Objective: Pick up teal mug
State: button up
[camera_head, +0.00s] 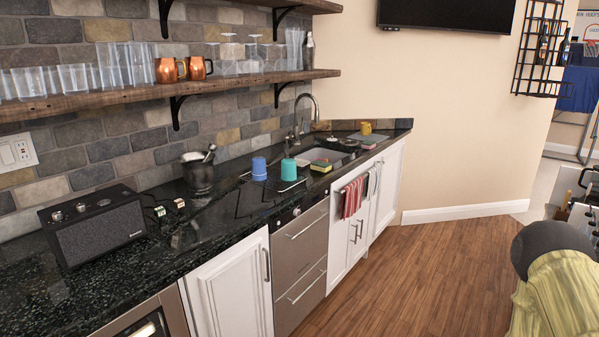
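The teal mug (289,169) stands on the dark stone counter (215,215), just in front of the sink. It looks upside down, with its wider end low. A blue mug (259,168) of similar shape stands close to its left. Both are on or at a thin dark wire rack (272,182). My gripper is not in view.
A yellow-green sponge (321,166) lies right of the teal mug. The faucet (299,113) rises behind, and a dark mortar (198,174) and speaker (95,228) stand left. Shelves (230,81) hang above. Wood floor (410,275) is open before the cabinets; a dark rounded object (550,243) is at right.

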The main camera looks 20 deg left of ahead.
aim_at(288, 166)
jog(key=u, duration=0.55)
jog(key=i, duration=0.65)
jog(key=u, duration=0.5)
